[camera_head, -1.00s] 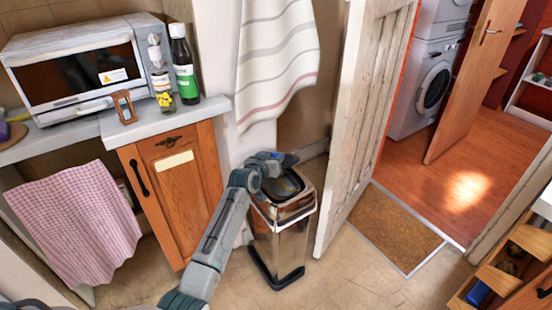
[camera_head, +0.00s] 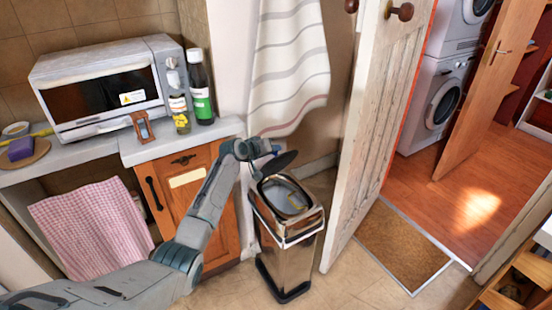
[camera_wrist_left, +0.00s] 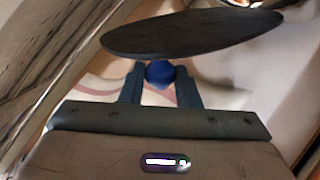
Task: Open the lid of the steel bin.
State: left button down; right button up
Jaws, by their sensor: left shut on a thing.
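The steel bin (camera_head: 285,258) stands on the floor between the wooden cabinet and the white door. Its dark oval lid (camera_head: 287,159) is raised at the back left of the rim, and the oval opening (camera_head: 284,197) shows a pale liner inside. In the left wrist view the lid (camera_wrist_left: 190,34) is a dark disc beyond the fingers. My left gripper (camera_wrist_left: 160,84) is shut on a blue knob (camera_wrist_left: 160,73), which lies close to the lid. In the head view the gripper (camera_head: 268,149) is at the lid's left side. My right gripper is not in view.
The white door (camera_head: 375,140) stands open close on the right of the bin. A striped towel (camera_head: 291,65) hangs behind it. The wooden cabinet (camera_head: 190,210) and its counter, with bottles and a toaster oven (camera_head: 105,85), are on the left.

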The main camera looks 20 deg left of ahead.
pick_arm(q)
jog(key=shift+w+a+r+n+h, duration=0.3)
jog(key=shift+w+a, duration=0.25)
jog(key=shift+a, duration=0.15)
jog(key=shift+w+a+r+g, duration=0.15)
jog(key=shift+w+a+g, duration=0.15)
jog(key=shift+a+g, duration=0.1)
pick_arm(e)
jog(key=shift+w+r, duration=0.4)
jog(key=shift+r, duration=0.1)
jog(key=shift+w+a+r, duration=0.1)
pick_arm(q)
jog(key=c, duration=1.1)
grip_release()
